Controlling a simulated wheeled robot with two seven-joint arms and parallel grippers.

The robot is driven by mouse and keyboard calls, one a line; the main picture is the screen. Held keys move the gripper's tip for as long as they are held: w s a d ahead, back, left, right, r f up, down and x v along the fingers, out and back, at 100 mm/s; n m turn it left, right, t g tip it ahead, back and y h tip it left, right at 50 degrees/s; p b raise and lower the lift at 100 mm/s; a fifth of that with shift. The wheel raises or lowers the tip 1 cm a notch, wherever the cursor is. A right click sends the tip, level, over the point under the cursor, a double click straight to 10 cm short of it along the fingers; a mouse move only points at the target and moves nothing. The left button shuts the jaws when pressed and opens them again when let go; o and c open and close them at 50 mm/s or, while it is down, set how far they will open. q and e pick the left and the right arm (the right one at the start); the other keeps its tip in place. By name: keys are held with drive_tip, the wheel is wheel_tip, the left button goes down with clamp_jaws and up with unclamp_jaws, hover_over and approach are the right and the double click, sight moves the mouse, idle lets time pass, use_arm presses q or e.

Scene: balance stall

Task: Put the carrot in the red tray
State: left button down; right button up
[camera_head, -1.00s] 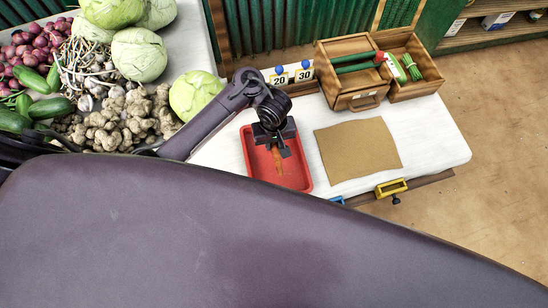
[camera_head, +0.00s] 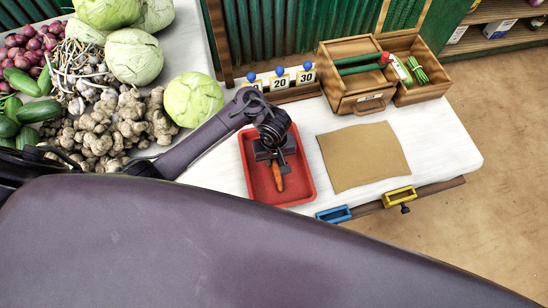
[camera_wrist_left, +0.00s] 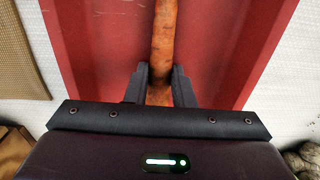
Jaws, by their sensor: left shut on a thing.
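The red tray (camera_head: 300,188) lies on the white table, below my left arm in the head view. My left gripper (camera_head: 277,168) is over the tray and shut on the orange carrot (camera_head: 280,184), whose lower end sticks out past the fingers. In the left wrist view the carrot (camera_wrist_left: 165,35) runs up from between the fingers (camera_wrist_left: 160,88), with the red tray (camera_wrist_left: 100,50) behind it. I cannot tell whether the carrot touches the tray floor. My right gripper is not in view.
A brown mat (camera_head: 362,157) lies right of the tray. A wooden crate (camera_head: 362,100) stands behind it, beside a stand with number cards (camera_head: 281,82). Blue (camera_head: 333,214) and yellow (camera_head: 399,196) clamps sit at the front edge. Cabbages (camera_head: 193,99) and ginger (camera_head: 110,125) are at left.

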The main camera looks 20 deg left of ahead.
sight(274, 161)
use_arm(q)
drive_tip(key=c, duration=1.2)
unclamp_jaws()
drive_tip(key=shift+f, duration=0.1)
drive_tip(key=shift+c, duration=0.2)
drive_tip(key=shift+r, duration=0.2)
wheel_tip(274, 161, up, 12)
drive_tip(key=p, duration=1)
drive_tip(key=shift+p, duration=0.3)
drive_tip(key=shift+s+f, duration=0.1)
